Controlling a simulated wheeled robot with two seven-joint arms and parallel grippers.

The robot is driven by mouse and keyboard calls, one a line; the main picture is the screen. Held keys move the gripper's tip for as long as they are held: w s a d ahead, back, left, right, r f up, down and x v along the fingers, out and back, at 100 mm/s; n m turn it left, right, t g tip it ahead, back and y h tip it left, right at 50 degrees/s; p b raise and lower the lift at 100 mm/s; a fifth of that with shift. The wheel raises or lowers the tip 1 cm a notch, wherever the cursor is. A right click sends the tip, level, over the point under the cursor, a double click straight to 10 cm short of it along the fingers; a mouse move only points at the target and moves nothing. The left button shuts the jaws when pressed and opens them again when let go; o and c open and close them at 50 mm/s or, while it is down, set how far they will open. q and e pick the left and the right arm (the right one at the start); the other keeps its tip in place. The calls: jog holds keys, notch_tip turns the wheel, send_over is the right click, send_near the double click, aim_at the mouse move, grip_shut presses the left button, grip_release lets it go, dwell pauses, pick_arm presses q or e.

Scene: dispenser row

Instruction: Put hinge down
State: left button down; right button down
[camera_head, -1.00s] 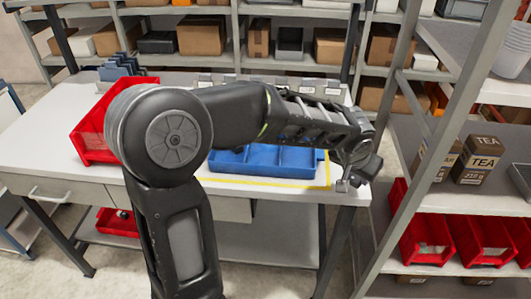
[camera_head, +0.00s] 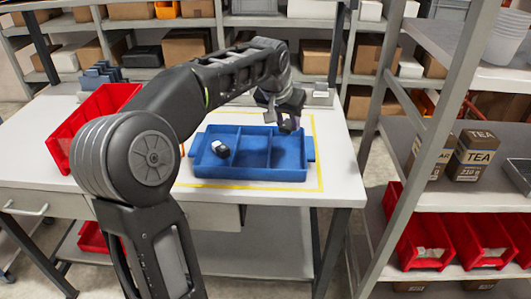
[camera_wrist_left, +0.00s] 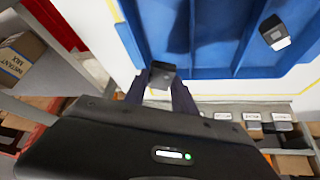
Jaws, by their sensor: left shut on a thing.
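My left gripper (camera_head: 288,124) is over the right-hand end of the blue tray (camera_head: 311,150), near its far wall. In the left wrist view it (camera_wrist_left: 160,88) is shut on a small dark grey piece, which I take to be the hinge (camera_wrist_left: 162,74). The hinge shows between the fingertips, above the tray edge; I cannot tell whether it touches the tray. The blue tray, also in the left wrist view (camera_wrist_left: 138,45), has dividers. A small black-and-white item (camera_head: 221,148) lies in its left compartment. My right gripper is out of view.
The tray stands inside a yellow outline (camera_head: 321,175) on the white table (camera_head: 338,170). A red bin (camera_head: 92,112) is at the table's left. A grey rack (camera_head: 440,200) with tea boxes and red bins stands close on the right.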

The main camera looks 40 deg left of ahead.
aim_at(285, 132)
pick_arm(q)
notch_tip(285, 132, down, 5)
jog(key=shift+f, duration=0.15)
jog(key=shift+f, duration=1.9)
jog(key=shift+f, duration=0.2)
jog(key=c, duration=1.3)
grip_release()
jog(key=shift+r, duration=0.1)
